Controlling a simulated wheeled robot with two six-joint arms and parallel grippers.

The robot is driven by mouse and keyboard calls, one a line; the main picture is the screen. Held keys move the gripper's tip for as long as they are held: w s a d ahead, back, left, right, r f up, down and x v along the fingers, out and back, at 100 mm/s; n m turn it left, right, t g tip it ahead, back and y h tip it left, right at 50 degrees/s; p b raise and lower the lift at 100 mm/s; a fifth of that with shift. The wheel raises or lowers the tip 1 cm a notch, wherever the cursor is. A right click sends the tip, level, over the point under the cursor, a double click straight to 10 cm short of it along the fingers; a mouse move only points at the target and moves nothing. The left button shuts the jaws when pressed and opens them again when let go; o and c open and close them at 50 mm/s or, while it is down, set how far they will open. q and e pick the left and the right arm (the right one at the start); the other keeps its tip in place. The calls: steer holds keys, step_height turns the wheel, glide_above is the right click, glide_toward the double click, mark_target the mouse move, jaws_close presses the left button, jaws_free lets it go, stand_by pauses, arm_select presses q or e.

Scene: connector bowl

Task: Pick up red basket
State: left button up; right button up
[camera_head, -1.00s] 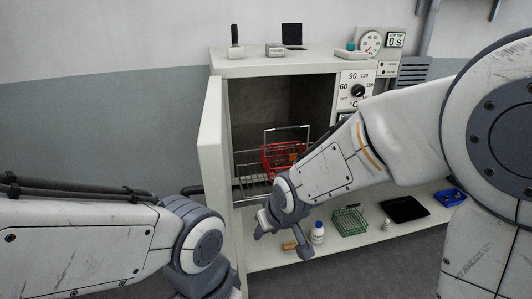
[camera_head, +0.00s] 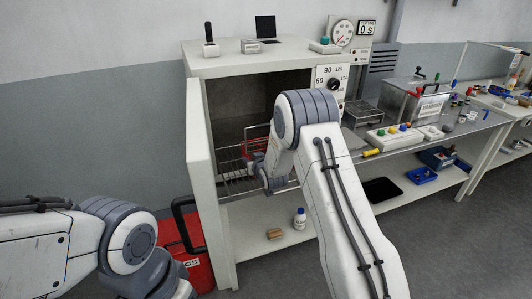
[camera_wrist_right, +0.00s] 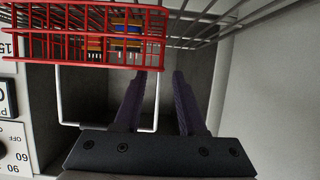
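The red basket (camera_head: 255,147) stands on the wire rack inside the open oven, partly hidden by my right arm. In the right wrist view the red basket (camera_wrist_right: 85,38) fills the upper left, with blue and yellow items in it. Its pale wire handle (camera_wrist_right: 105,128) reaches toward my gripper. My right gripper (camera_wrist_right: 159,74) is open, and one side of the handle appears between its two fingers; I cannot tell if they touch. Its fingers are not clear in the head view. My left arm is at lower left, with its gripper out of view.
The oven door (camera_head: 204,165) stands open at the left. A white bottle (camera_head: 299,219) and a wooden block (camera_head: 274,233) sit on the lower shelf. A bench (camera_head: 460,130) with equipment extends right.

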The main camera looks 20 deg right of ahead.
steer(key=shift+w+f+p, duration=0.15)
steer(key=shift+w+p, duration=0.25)
steer(key=shift+w, duration=0.15)
steer(key=p+x, duration=0.1)
steer(key=x, duration=0.2)
steer(key=shift+w, duration=0.15)
steer(key=shift+w+f+p, duration=0.25)
steer(key=shift+w+p, duration=0.05)
steer(key=shift+w, duration=0.2)
jaws_close()
stand_by(0.5)
steer(key=shift+r, duration=0.15)
